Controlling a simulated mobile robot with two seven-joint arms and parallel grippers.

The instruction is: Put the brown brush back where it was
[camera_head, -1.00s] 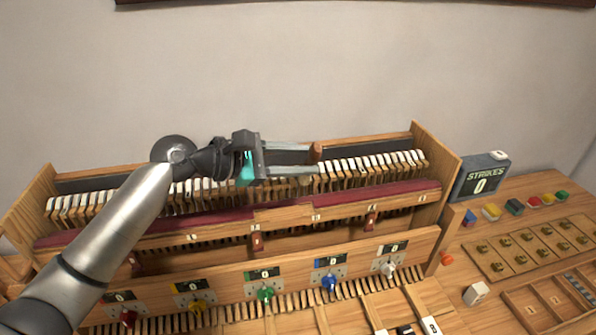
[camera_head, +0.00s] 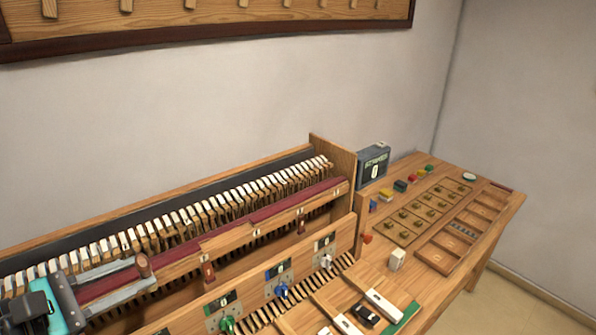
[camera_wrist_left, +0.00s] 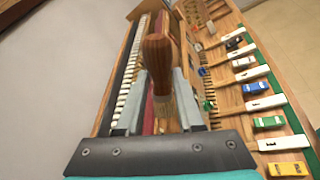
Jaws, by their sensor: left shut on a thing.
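The brown brush (camera_head: 143,266) is held at the fingertips of my left gripper (camera_head: 145,274), at the lower left of the head view. In the left wrist view its rounded wooden handle (camera_wrist_left: 157,55) points away, with pale bristles (camera_wrist_left: 166,107) nearer the palm. The left gripper (camera_wrist_left: 159,82) is shut on it, over the front of the piano-key case (camera_head: 250,233). Whether the brush touches the case cannot be told. My right gripper is not in view.
A side table (camera_head: 505,205) at the right holds a wooden tray (camera_head: 437,257), a plate of brass pieces (camera_head: 385,228), small coloured blocks (camera_head: 400,185) and a white block (camera_head: 397,259). A "STRIKES" display (camera_head: 373,165) stands behind. A pegged board (camera_head: 230,22) hangs on the wall.

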